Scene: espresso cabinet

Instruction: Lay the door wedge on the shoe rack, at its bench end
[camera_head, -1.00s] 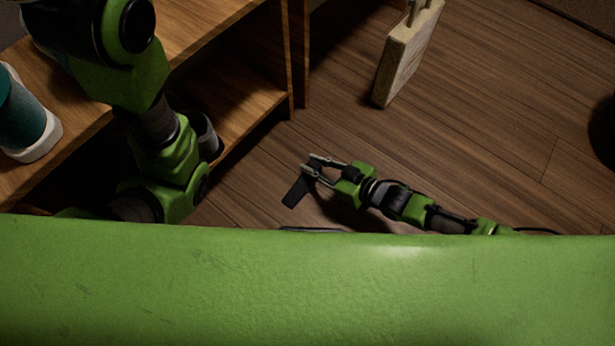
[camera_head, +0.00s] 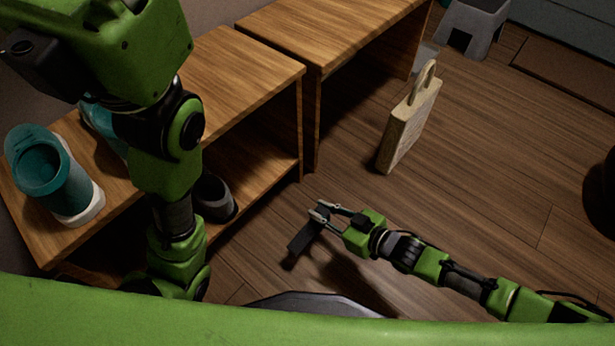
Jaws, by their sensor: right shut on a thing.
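The door wedge (camera_head: 303,240) is a small dark piece held in my right gripper (camera_head: 320,211), which is shut on it. The gripper is above the floor, to the right of the shoe rack. The shoe rack (camera_head: 243,72) is a wooden two-level rack on the left. Its far end, next to the wooden bench (camera_head: 340,28), has bare top boards. A narrow gap separates rack and bench. My left arm passes in front of the rack; its gripper is not visible.
A teal boot with a white sole (camera_head: 50,178) stands on the rack's near top. A dark shoe (camera_head: 214,196) sits on its lower shelf. A beige bag (camera_head: 409,122) stands on the floor right of the bench. A grey stool (camera_head: 474,22) is at the back.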

